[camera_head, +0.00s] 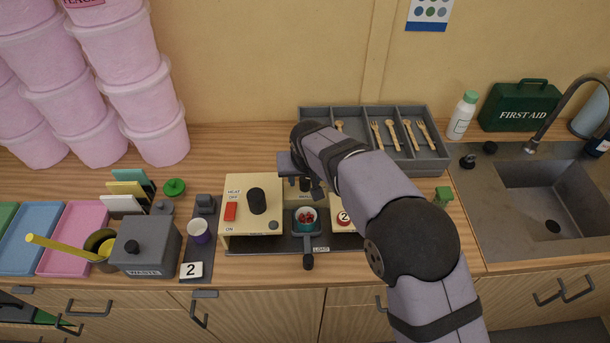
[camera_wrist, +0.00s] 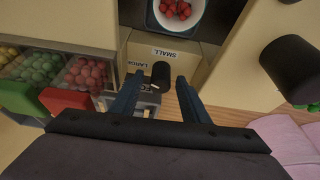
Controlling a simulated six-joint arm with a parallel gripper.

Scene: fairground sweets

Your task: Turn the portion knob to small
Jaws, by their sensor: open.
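The portion knob (camera_wrist: 161,74) is a small black knob in the wrist view, on the cream machine near the labels SMALL (camera_wrist: 166,52) and LARGE (camera_wrist: 138,66). A pale mark shows at its near end, but I cannot tell which label the knob points to. My gripper (camera_wrist: 158,88) is open, with one finger on each side of the knob; I cannot tell whether they touch it. In the head view my gripper (camera_head: 306,186) is over the middle of the machine (camera_head: 262,190), and my arm hides much of that area.
A cup of red sweets (camera_head: 305,217) sits in the machine's middle bay, above a LOAD lever (camera_head: 308,261). A large black knob (camera_head: 257,200) and red switch (camera_head: 230,211) are on the left. Bins of green and red sweets (camera_wrist: 85,75) show in the wrist view.

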